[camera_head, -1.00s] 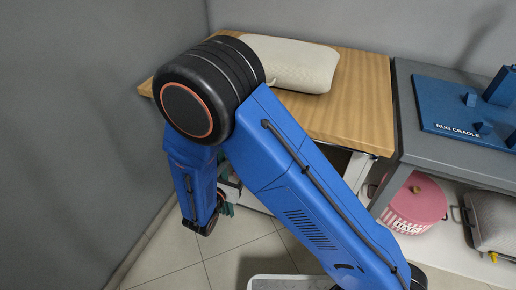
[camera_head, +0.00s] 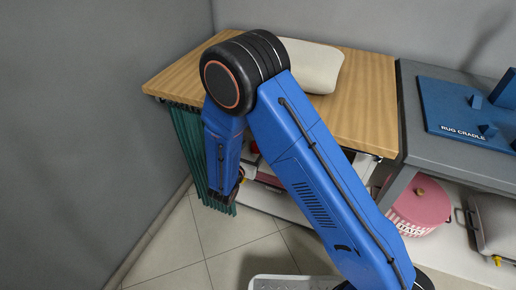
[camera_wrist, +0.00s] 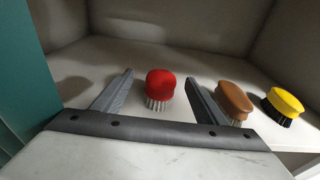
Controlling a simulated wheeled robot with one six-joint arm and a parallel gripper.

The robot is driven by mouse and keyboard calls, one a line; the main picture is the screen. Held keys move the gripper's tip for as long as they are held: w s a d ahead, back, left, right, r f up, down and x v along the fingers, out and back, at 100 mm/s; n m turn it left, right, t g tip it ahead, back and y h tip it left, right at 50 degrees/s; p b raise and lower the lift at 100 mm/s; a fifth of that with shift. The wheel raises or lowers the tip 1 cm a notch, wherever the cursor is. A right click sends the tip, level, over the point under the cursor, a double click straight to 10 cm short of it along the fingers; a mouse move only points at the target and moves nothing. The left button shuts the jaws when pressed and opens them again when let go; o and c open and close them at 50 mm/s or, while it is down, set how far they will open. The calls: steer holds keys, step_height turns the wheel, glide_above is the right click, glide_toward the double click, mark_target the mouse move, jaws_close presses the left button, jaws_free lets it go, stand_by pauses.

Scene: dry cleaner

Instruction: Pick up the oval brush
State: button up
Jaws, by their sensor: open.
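In the wrist view, three brushes stand bristles-down on a pale shelf surface. A red brush (camera_wrist: 160,84) with pale bristles, its top rounded, is in the middle. A brown brush (camera_wrist: 234,97) with a longer oval top is to its right. A yellow brush (camera_wrist: 285,101) with dark bristles, also oval-topped, is farthest right. My gripper (camera_wrist: 160,76) is open and empty, with the red brush seen between its fingers. The brown brush is just outside the right finger, whose edge covers part of it.
A wooden table (camera_head: 362,105) with a pale cushion (camera_head: 314,66) stands above the shelf. A green curtain (camera_head: 186,145) hangs at its left side. Shelf walls (camera_wrist: 180,25) close off the back. A pink basket (camera_head: 420,203) stands under the grey table at right.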

steer(key=shift+x, duration=2.35)
steer(key=shift+s+d+f, duration=0.1)
steer(key=shift+d+f, duration=0.05)
steer(key=c, duration=1.2)
